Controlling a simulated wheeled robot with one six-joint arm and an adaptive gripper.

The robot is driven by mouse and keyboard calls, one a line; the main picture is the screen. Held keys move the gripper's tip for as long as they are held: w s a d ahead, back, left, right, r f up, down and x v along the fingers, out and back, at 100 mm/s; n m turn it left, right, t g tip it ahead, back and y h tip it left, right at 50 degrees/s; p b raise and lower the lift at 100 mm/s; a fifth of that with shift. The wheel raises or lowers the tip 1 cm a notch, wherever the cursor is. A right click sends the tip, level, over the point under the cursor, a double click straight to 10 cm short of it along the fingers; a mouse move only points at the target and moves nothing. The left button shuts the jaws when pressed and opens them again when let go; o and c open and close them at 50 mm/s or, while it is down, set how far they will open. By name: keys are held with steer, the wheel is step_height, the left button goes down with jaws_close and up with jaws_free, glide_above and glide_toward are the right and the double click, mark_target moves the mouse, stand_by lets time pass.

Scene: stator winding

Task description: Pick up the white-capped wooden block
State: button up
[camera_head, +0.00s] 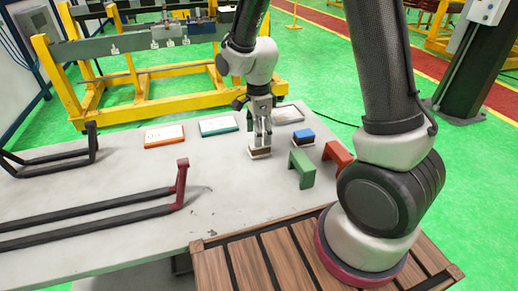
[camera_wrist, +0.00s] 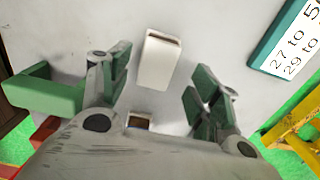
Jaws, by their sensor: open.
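The white-capped wooden block (camera_head: 259,153) sits on the grey table (camera_head: 130,185), with brown wood showing in its side. My gripper (camera_head: 260,143) points down just above it. In the wrist view the block's white top (camera_wrist: 157,62) shows between and slightly beyond the fingertips. My gripper also shows in the wrist view (camera_wrist: 156,78), with its green-padded fingers spread and nothing held between them. I see a gap on both sides of the block. Whether the fingertips reach down beside it is hard to tell.
A blue-capped block (camera_head: 303,136), a green bridge-shaped piece (camera_head: 302,167) and a red one (camera_head: 338,153) stand to the right. Orange-framed (camera_head: 164,135), teal-framed (camera_head: 219,125) and grey (camera_head: 287,114) panels lie behind. A dark bar frame with a red upright (camera_head: 182,180) lies left.

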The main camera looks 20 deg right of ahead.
step_height(320, 180, down, 5)
steer(key=shift+s+d+r, duration=0.1)
steer(key=shift+s, duration=0.05)
steer(key=shift+c, duration=0.3)
steer(key=c, duration=1)
steer(key=shift+r, duration=0.1)
step_height(320, 180, up, 10)
